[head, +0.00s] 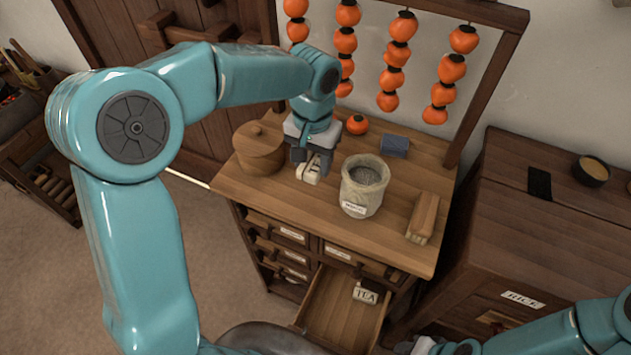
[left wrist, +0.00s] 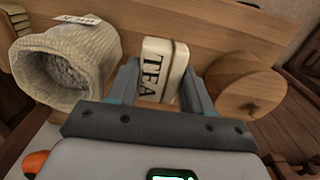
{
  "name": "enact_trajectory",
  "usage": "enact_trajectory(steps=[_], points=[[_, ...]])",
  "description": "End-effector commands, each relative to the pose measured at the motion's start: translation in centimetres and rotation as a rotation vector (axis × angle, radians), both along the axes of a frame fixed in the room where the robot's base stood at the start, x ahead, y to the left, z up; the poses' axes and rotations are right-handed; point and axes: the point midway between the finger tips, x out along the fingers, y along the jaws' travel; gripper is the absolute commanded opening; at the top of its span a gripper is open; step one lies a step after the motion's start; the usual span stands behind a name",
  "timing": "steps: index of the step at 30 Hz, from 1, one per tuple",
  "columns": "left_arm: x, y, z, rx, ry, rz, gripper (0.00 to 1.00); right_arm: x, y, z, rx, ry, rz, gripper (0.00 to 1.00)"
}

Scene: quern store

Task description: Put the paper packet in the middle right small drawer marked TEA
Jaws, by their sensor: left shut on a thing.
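My left gripper (head: 315,166) is shut on a small cream paper packet (head: 309,173) at the worktop, between the round wooden box and the stone jar. In the left wrist view the packet (left wrist: 163,66) shows dark TEA lettering and a dark string, with a finger on each side. I cannot tell whether it touches the worktop. Below the worktop, a small right-hand drawer (head: 330,312) is pulled open. A pale thing marked TEA (head: 366,293) shows inside it near the back. The drawer's front face is hidden. My right gripper (head: 420,345) shows only partly at the bottom edge.
Strings of orange fruit hang behind. A chest marked RICE (head: 522,300) stands right.

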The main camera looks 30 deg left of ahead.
Motion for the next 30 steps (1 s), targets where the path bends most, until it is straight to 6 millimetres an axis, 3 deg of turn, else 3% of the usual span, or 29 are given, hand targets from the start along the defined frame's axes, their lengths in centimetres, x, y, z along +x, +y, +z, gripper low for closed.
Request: enact_trajectory(steps=[3, 8, 15, 29, 30], points=[[0.0, 0.0, -2.6, 0.001, 0.004, 0.000, 0.21, 0.0, 0.0, 0.1, 0.000, 0.000, 0.000, 0.43], [0.2, 0.0, -4.1, 0.001, 0.001, 0.000, 0.21, 0.0, 0.0, 0.1, 0.000, 0.000, 0.000, 0.43], [0.4, 0.0, -7.7, 0.001, 0.003, 0.000, 0.21, 0.0, 0.0, 0.3, 0.000, 0.000, 0.000, 0.43], [0.4, 0.0, -8.8, 0.001, -0.001, 0.000, 0.21, 0.0, 0.0, -0.2, 0.000, 0.000, 0.000, 0.43], [0.4, 0.0, -8.6, 0.001, -0.001, 0.000, 0.60, 0.0, 0.0, -0.1, 0.000, 0.000, 0.000, 0.43]])
